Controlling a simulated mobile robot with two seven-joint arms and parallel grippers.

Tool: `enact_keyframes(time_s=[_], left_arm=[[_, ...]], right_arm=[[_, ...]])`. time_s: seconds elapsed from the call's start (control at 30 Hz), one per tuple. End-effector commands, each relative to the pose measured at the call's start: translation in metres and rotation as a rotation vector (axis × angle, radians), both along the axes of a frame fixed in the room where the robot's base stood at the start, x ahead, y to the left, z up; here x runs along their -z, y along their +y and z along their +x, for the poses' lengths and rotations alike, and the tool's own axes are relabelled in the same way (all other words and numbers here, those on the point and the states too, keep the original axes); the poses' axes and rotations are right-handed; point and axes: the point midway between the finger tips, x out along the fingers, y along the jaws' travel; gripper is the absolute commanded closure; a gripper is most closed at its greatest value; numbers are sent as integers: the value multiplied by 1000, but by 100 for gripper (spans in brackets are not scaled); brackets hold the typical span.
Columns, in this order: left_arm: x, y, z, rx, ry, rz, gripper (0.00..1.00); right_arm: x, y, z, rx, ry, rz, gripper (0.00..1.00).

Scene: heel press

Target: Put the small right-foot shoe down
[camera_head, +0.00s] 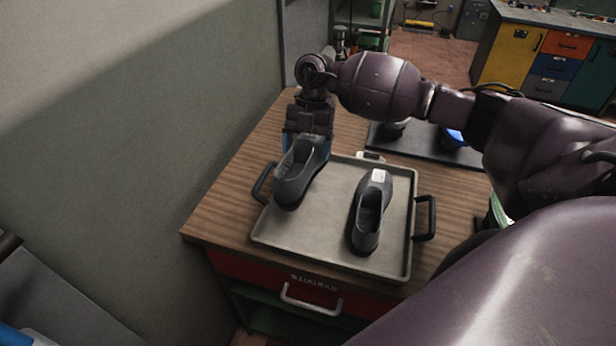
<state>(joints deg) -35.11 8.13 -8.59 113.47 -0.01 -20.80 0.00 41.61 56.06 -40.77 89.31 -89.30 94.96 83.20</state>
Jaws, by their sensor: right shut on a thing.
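My right gripper (307,138) reaches in from the right and is shut on a dark grey shoe (289,189) at its upper end. The held shoe is over the left part of a grey tray (310,233); I cannot tell whether its lower end touches the tray. A second dark shoe (366,236) with a white patch on its upper end lies on the right part of the tray, apart from the held one. My left gripper is not in view.
The tray has black handles (431,218) and stands on a wooden-topped cabinet (219,205). A dark mat (425,151) with a blue item (453,138) lies behind it, partly hidden by my arm. A wall (120,150) rises at the left. The tray's middle and front are clear.

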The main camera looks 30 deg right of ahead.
Motion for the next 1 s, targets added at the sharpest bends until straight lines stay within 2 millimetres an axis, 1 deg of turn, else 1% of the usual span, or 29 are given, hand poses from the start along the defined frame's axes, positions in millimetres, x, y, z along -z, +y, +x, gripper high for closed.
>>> enact_keyframes(time_s=[0.03, 0.1, 0.2, 0.3, 0.53, 0.8, 1.0], left_arm=[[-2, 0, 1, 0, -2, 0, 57], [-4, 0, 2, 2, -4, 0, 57], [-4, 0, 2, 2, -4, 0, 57], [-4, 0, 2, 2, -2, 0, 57], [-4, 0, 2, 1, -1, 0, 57], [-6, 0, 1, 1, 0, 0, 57], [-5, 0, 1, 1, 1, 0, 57]], right_arm=[[11, 0, 0, 1, 3, 0, 58], [25, 1, 0, 1, 2, 2, 58], [41, 0, 0, 0, 1, 2, 58], [52, 0, 0, 1, 0, 0, 58], [64, 0, 0, -1, 0, 2, 58], [97, 0, 0, 0, 0, 0, 58], [100, 0, 0, -1, -2, -1, 58]])
